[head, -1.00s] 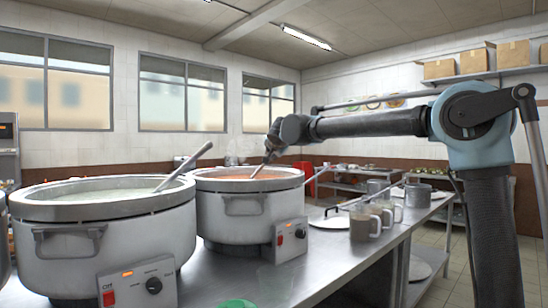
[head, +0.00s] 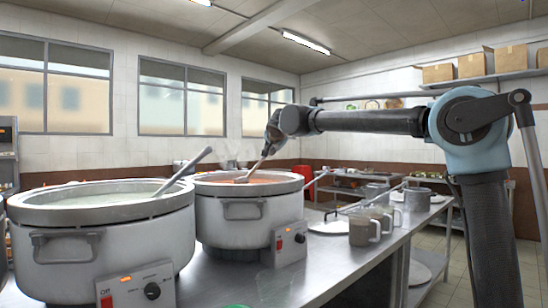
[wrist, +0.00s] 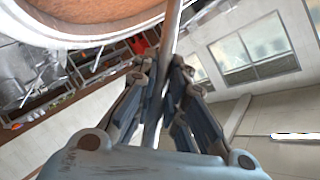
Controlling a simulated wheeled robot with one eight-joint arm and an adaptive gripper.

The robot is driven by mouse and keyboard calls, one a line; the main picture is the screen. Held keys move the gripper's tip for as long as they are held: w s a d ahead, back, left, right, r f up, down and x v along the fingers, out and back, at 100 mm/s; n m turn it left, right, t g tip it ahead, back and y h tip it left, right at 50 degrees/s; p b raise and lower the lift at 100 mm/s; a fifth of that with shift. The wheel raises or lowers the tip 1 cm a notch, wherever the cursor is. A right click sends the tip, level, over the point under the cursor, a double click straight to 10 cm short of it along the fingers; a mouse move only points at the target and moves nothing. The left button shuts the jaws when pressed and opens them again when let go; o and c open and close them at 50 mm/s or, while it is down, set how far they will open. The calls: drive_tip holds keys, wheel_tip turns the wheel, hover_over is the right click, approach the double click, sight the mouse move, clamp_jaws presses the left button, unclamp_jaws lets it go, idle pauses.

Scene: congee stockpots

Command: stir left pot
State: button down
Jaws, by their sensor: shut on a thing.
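The nearer pot (head: 92,252) is at left in the head view. It holds pale congee (head: 95,198), and a grey utensil (head: 182,172) leans on its rim. Just right of it is a second pot (head: 222,222) with orange-red contents (head: 262,178). My gripper (head: 270,146) is above this second pot, shut on the handle of a stirring utensil (head: 252,171). The utensil slants down to the left, with its lower end at the orange contents. In the wrist view the handle (wrist: 171,35) passes between the fingers of my gripper (wrist: 165,85), near the pot rim (wrist: 95,40).
Control boxes with red switches (head: 290,243) sit at the pots' fronts. Mugs (head: 364,228) and a flat lid (head: 328,226) stand right of the pots on the steel counter (head: 335,258). A grey pot (head: 417,198) is farther back. Cardboard boxes sit on a wall shelf (head: 490,77).

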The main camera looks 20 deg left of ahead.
drive_tip(key=shift+r, duration=5.3)
drive_tip(key=shift+m+t+y, duration=0.4)
drive_tip(key=shift+m+y, duration=0.3)
drive_tip(key=shift+d, duration=0.1)
